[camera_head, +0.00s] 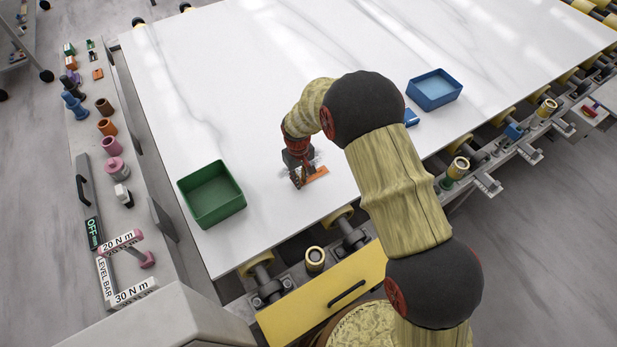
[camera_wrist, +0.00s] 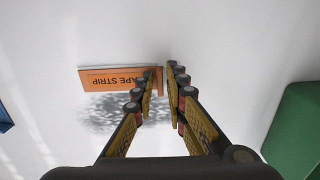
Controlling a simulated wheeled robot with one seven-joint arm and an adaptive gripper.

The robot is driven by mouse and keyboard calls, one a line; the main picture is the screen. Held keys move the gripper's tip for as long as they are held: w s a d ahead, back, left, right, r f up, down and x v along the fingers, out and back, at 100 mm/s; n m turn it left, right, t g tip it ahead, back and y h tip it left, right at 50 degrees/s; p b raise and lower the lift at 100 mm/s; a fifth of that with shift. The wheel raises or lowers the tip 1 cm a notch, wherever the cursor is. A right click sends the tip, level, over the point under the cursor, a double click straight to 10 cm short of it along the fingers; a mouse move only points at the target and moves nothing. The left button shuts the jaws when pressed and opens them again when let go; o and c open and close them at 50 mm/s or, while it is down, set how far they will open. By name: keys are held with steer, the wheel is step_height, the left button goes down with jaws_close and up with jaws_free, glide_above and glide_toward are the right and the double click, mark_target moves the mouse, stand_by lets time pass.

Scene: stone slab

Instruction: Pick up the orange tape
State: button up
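The orange tape (camera_wrist: 110,78) is a flat strip marked "TAPE STRIP", lying on the white slab. It also shows in the head view (camera_head: 318,173), beside my gripper (camera_head: 298,181), which points down at the slab. In the wrist view my gripper (camera_wrist: 163,72) is open, its two padded fingers apart. The left finger covers part of the tape's right end, and a sliver of orange shows in the gap between the fingers. Most of the tape extends to the left, outside the fingers. I cannot tell whether the fingers touch it.
A green bin (camera_head: 211,194) stands left of my gripper, and a blue bin (camera_head: 434,89) stands at the right. A small blue object (camera_head: 411,118) lies partly behind my arm. The white slab (camera_head: 230,60) is clear behind the gripper.

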jaws_close()
steer(key=shift+r, duration=0.5)
step_height(320, 180, up, 2)
steer(key=shift+w+r+p, duration=0.1)
steer(key=shift+r+p, duration=0.05)
steer(key=shift+p, duration=0.2)
steer(key=s+a+r+p, duration=0.1)
steer(key=a+r, duration=0.8)
steer(key=a, duration=0.5)
steer(key=shift+s+r+p, duration=0.3)
steer(key=shift+r+p, duration=0.05)
steer(key=shift+d, duration=0.1)
